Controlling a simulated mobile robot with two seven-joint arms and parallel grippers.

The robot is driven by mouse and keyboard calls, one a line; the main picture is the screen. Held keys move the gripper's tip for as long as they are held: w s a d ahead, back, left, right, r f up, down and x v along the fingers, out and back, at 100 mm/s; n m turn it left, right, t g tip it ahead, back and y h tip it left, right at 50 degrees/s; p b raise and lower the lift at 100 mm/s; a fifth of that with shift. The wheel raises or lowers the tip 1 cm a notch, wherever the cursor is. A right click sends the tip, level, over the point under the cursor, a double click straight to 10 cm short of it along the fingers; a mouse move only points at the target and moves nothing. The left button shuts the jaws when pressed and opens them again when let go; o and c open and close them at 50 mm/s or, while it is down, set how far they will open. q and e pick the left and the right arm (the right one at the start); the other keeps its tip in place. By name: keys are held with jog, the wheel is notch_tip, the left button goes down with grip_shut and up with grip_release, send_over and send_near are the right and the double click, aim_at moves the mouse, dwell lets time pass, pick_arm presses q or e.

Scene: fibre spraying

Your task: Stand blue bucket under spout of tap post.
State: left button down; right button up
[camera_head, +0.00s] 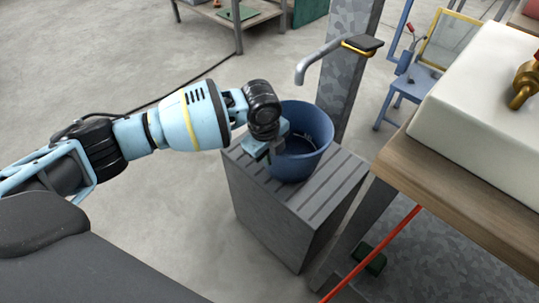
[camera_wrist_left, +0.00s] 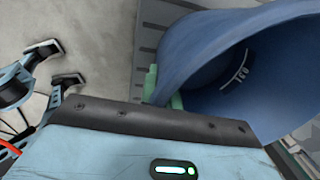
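The blue bucket (camera_head: 314,160) is roughly upright over the top of the slatted grey stand (camera_head: 262,208). I cannot tell whether its base touches the stand. The spout (camera_head: 312,63) of the tap post (camera_head: 352,83) ends just above the bucket's far rim in the head view. My left gripper (camera_head: 270,147) is at the bucket's left rim. In the left wrist view, its green fingertips (camera_wrist_left: 163,92) lie on either side of the wall of the bucket (camera_wrist_left: 200,50), shut on it. Marks show on the bucket's inner wall.
A wooden bench (camera_head: 450,190) with a white sink (camera_head: 485,110) stands close on the right. A red rod (camera_head: 375,250) slants below it. A blue chair (camera_head: 410,85) is behind. The floor (camera_head: 150,50) at the left is mostly open, with a dark cable.

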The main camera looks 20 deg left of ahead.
pick_arm(q)
jog(key=c, duration=2)
grip_release()
jog(key=o, duration=0.4)
jog(key=shift+c, duration=0.2)
notch_tip(320, 180, up, 12)
jog(key=s+p, duration=0.1)
jog(key=p, duration=0.2)
jog(key=shift+s+a, duration=0.25)
